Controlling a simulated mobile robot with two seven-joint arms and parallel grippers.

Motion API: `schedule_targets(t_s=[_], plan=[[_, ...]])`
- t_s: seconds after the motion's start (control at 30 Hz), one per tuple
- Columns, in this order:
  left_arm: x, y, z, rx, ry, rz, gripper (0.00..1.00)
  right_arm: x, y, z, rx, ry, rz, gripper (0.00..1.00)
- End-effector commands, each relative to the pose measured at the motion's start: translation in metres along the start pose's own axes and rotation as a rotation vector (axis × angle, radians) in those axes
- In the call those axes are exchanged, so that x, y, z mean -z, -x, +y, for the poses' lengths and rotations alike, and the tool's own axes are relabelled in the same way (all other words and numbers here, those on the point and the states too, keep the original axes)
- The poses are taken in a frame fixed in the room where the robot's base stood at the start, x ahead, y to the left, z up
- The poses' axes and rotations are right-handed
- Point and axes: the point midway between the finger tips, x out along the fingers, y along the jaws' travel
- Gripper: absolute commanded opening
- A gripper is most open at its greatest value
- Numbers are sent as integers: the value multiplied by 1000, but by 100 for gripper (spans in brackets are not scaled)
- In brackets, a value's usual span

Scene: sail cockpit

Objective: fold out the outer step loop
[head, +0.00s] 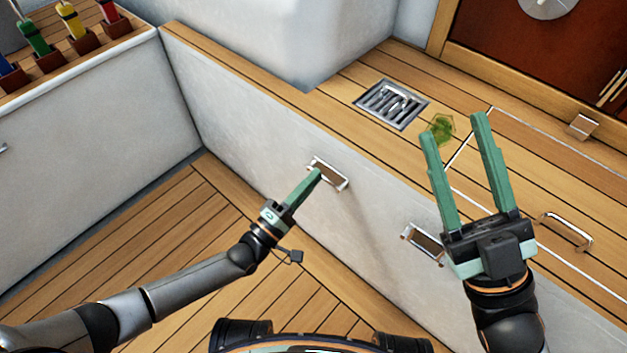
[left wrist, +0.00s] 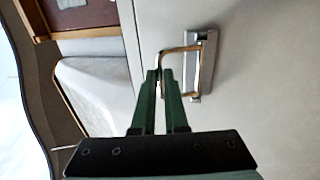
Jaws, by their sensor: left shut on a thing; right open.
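Two step loops with metal frames are on the pale cockpit wall. My left gripper (head: 317,173) is shut on the left step loop (head: 334,177). In the left wrist view, the fingertips (left wrist: 159,75) close on the free bar of this step loop (left wrist: 180,48), away from its metal mount (left wrist: 208,65). The bar stands off the mount there; its exact angle is hard to tell. The right step loop (head: 424,242) is on the same wall, partly beside my right gripper. My right gripper (head: 455,126) is open and empty above the wooden bench.
A metal grate (head: 391,104) and a small green glass-like object (head: 441,127) are on the bench. A metal handle (head: 566,231) is at the right. Colored-handled items (head: 72,22) stand in a rack at the upper left. The slatted floor (head: 150,235) is clear.

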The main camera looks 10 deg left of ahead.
Motion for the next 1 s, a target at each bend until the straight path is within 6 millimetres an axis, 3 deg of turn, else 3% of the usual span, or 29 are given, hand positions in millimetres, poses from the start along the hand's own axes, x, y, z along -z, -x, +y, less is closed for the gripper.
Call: schedule_targets(t_s=[0.4, 0.9, 0.93, 1.0], plan=[[0, 6, -5, -122, 1, -2, 0, 1, 0, 1, -7, -2, 2, 50], [0, 6, -5, -134, 0, -1, 0, 0, 0, 1, 0, 4, 1, 50], [0, 6, -5, -134, 0, -1, 14, 0, 0, 1, 1, 4, 1, 50], [0, 6, -5, -134, 0, -2, 22, 0, 1, 1, 2, 4, 1, 50]])
